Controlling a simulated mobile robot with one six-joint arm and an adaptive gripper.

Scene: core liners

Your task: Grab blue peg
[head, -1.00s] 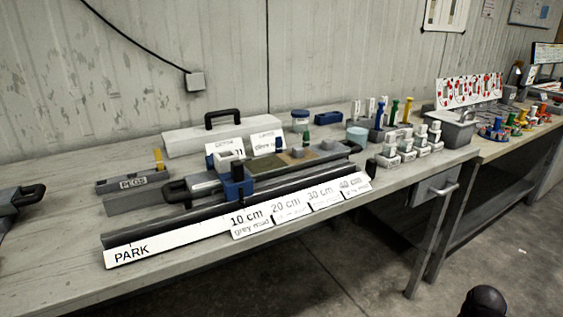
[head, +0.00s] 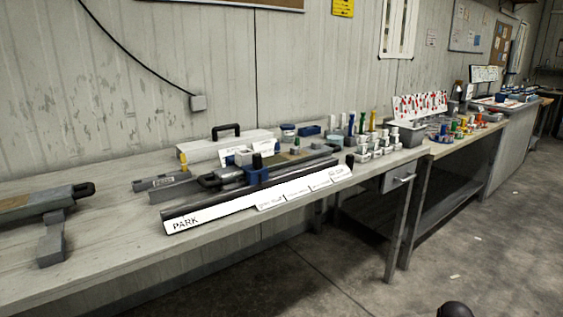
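A small blue peg (head: 351,124) stands upright in a holder toward the back right of the near workbench. A green peg (head: 362,122) and a yellow peg (head: 372,121) stand just right of it. White-topped bottles are close around them. Another yellow peg (head: 183,162) stands in the grey tray labelled PEGS (head: 160,182) at the left, where no blue peg shows. My gripper is not in view.
A long black rail with a white PARK strip (head: 215,216) and a blue slider (head: 257,175) lies along the bench's front edge. A white toolbox (head: 225,146) stands behind it. A grey stand (head: 52,240) is at the left. Open floor (head: 330,270) lies in front.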

